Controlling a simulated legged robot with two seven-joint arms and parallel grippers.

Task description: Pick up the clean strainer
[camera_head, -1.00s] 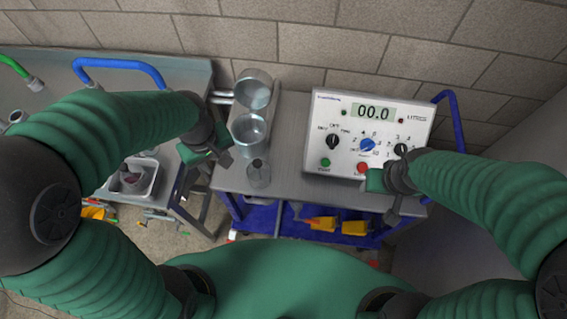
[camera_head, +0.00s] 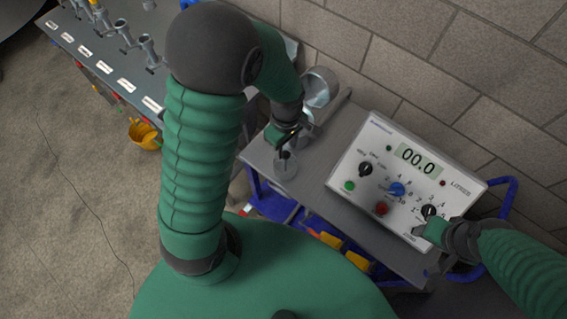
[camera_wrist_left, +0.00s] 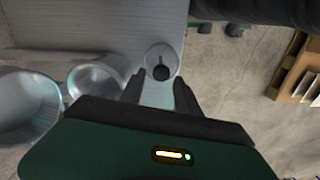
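A small grey, see-through cylinder (camera_head: 286,168) with a dark round middle stands on the grey trolley top. It may be the clean strainer; I cannot tell for sure. It also shows in the left wrist view (camera_wrist_left: 162,55), just beyond my fingertips and between their lines. My left gripper (camera_head: 287,143) is directly above or beside it in the head view. In the wrist view the left gripper (camera_wrist_left: 158,80) has its two fingers apart with nothing held. My right gripper (camera_head: 424,246) is by the lower right corner of the control box; its fingers are too small to read.
The control box (camera_head: 405,180) reading 00.0 fills the trolley's right part. A large metal vessel (camera_head: 320,86) stands behind my left gripper; two round vessels, one nearer (camera_wrist_left: 95,82), show in the wrist view. A bench (camera_head: 95,62) with metal fittings is left. A yellow bucket (camera_head: 144,134) is below it.

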